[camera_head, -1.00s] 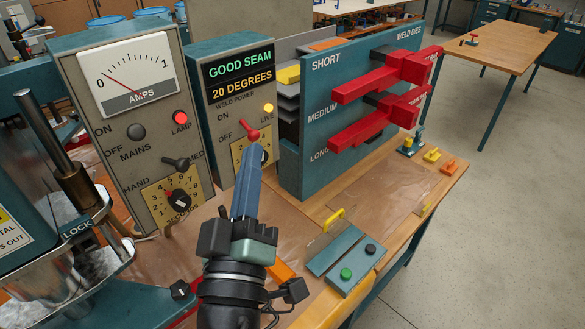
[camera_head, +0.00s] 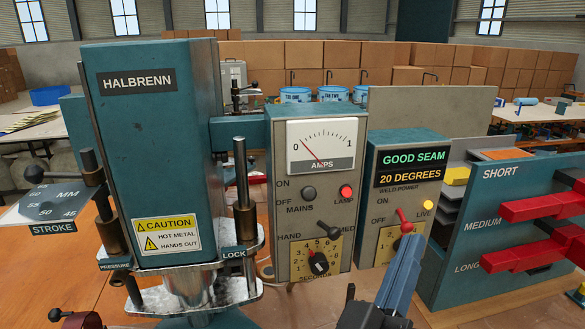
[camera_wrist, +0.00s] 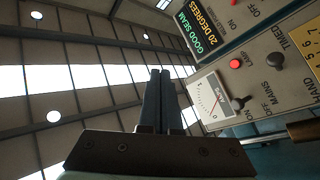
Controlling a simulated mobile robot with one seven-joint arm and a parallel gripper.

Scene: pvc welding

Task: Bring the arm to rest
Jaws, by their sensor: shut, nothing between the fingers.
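My gripper (camera_head: 408,262) is in the lower right of the head view, its blue fingers together, pointing up and away with nothing between them. Its tip is near the red weld power lever (camera_head: 404,220) in the picture; I cannot tell whether they touch. In the wrist view the closed fingers (camera_wrist: 157,95) point up toward the roof. The weld power box (camera_head: 395,205) reads GOOD SEAM and 20 DEGREES, with its LIVE lamp yellow. The grey meter panel (camera_head: 285,235) shows a needle low on the AMPS dial and a lit red lamp (camera_head: 346,192).
The teal HALBRENN press (camera_head: 150,120) with its LOCK post stands on the left, marked hot metal. A rack (camera_head: 460,240) with red weld dies stands on the right. Cardboard boxes (camera_head: 305,65) and blue tubs fill the background. Open air lies above my gripper.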

